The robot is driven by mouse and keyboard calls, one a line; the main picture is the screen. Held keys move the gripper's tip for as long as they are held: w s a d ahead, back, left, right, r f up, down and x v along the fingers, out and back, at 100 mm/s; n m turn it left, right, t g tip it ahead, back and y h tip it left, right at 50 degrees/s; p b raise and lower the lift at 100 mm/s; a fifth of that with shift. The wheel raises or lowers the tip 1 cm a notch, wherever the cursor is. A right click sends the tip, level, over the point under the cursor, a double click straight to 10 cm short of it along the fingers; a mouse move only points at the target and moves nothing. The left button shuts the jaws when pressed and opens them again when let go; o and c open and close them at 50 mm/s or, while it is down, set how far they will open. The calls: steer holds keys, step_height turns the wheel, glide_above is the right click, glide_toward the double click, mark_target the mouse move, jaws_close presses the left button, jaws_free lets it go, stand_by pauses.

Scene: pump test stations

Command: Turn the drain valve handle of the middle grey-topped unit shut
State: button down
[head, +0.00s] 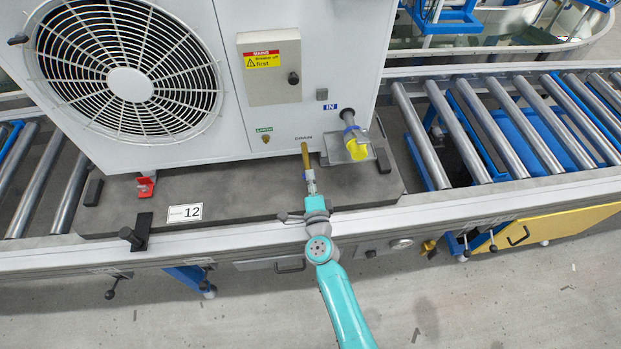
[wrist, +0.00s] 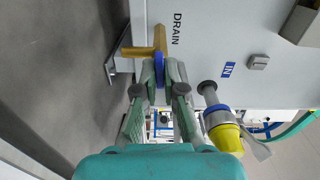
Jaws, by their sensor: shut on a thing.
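The white pump unit (head: 330,40) with a fan grille stands on a dark base plate marked 12; its top is out of view. A brass drain valve (head: 305,156) sticks out below the DRAIN label. It also shows in the wrist view (wrist: 160,40), with a short brass stub to the left. My gripper (head: 311,184) is in front of the valve. In the wrist view, its fingers (wrist: 160,78) are shut on the blue valve handle (wrist: 159,66), one on each side. The fingers partly hide the handle, and its exact angle is hard to tell.
An inlet pipe with a yellow cap (head: 357,150) sits just right of the valve. A red clamp (head: 146,186) and a black stop (head: 137,233) are at the left. A roller conveyor (head: 500,120) runs at the right. The conveyor's front rail (head: 240,236) lies beneath my gripper.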

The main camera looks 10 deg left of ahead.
steer(key=shift+m, duration=0.5)
steer(key=c, duration=1.3)
jaws_free()
steer(key=v, duration=1.2)
